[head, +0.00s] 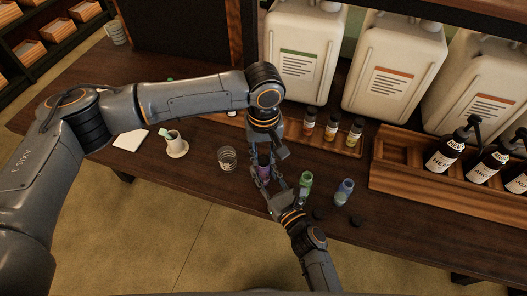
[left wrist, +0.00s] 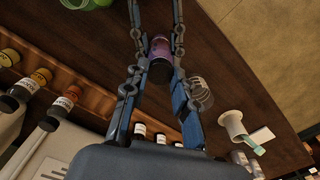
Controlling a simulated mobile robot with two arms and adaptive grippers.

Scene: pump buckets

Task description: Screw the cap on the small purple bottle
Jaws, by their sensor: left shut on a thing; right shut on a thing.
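The small purple bottle (head: 264,172) stands at the middle of the table's front part, mostly hidden between my two grippers. It also shows in the left wrist view (left wrist: 160,48), with a black cap (left wrist: 159,71) at its top, facing the camera. My left gripper (head: 266,152) comes down from above and is shut on the cap; its fingers lie on either side in the wrist view (left wrist: 159,76). My right gripper (head: 266,180) reaches in from the front and is shut around the bottle's body. How well the cap is seated cannot be told.
An open green bottle (head: 305,186) and a blue one (head: 344,191) stand close on the right, with black caps (head: 320,213) nearby. A clear glass (head: 227,158) and a white holder (head: 176,147) are left. A wooden rack with small bottles (head: 332,127) and large white jugs (head: 305,52) are behind.

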